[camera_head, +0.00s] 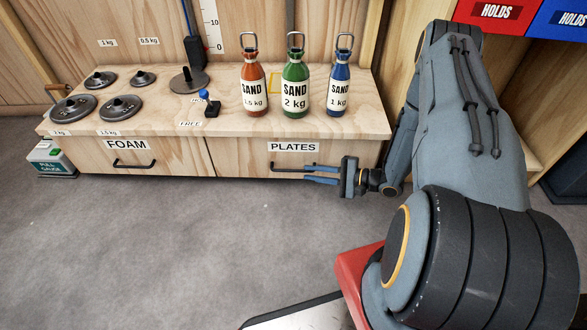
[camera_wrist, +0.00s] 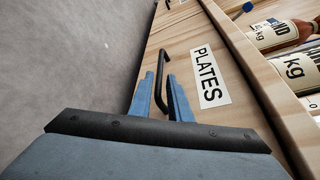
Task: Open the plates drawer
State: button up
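The plates drawer (camera_head: 247,158) is the right drawer in the front of the wooden bench and looks closed. Its white PLATES label (camera_head: 293,147) shows above a black bar handle (camera_head: 283,169). In the wrist view the label (camera_wrist: 210,76) stands right of the handle (camera_wrist: 162,66). My gripper (camera_head: 308,175) comes to the handle from the right. In the wrist view its two blue fingers (camera_wrist: 162,97) are apart, one on each side of the handle's near end. I cannot tell whether they touch the bar.
The FOAM drawer (camera_head: 167,155) is to the left. Sand bottles (camera_head: 294,90) and weight discs (camera_head: 120,107) stand on the bench top. A pull gauge case (camera_head: 50,160) sits on the floor at the left. The grey floor (camera_head: 170,250) before the drawers is clear.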

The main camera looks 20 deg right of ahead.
aim_at(300, 171)
jog(key=b+x, duration=0.2)
jog(key=x, duration=0.4)
jog(key=shift+w+a+f+b, duration=0.15)
jog(key=shift+w+b, duration=0.1)
jog(key=shift+b, duration=0.05)
jog(key=shift+c, duration=0.3)
grip_shut()
